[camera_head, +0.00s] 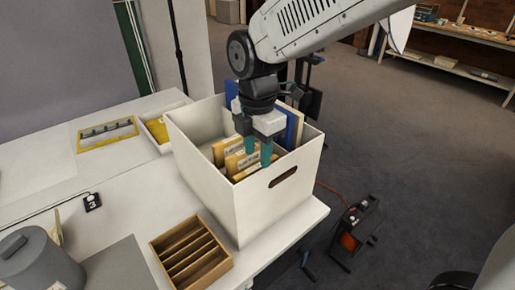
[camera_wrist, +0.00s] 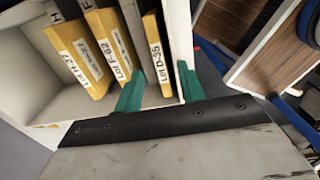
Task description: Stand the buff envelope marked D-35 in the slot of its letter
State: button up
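The buff envelope marked D-35 (camera_wrist: 155,55) stands upright in the white box (camera_head: 215,195), beside a white panel (camera_wrist: 180,40). My gripper (camera_head: 258,152) reaches down into the box. In the wrist view its teal fingers (camera_wrist: 163,88) are apart, one on the left of the D-35 envelope and the other to the right of the panel. A gap shows between the left finger and the envelope. Envelopes marked F-62 (camera_wrist: 113,45) and H-27 (camera_wrist: 77,58) stand to the left, near dividers lettered F and H. Any letter by D-35 is out of view.
A wooden slotted rack (camera_head: 190,255) lies on the table in front. A grey canister (camera_head: 35,262) is at the lower left. A yellow-edged tray (camera_head: 108,134) lies behind. The table's right edge is close to the box.

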notch_tip(320, 180, up, 20)
dwell(0.8)
jog(key=shift+f, duration=0.1)
jog(key=s+d+f+m, duration=0.7)
jog(key=s+d+m, duration=0.2)
jog(key=d+m, duration=0.2)
jog(key=s+d+f+m+t, duration=0.1)
jog(key=s+d+f+m, duration=0.6)
jog(key=m, duration=0.6)
jog(key=s+d, duration=0.2)
jog(key=d, duration=0.1)
jog(key=shift+s+d+f+m, duration=0.25)
jog(key=shift+d+f+m, duration=0.05)
jog(key=shift+d, duration=0.1)
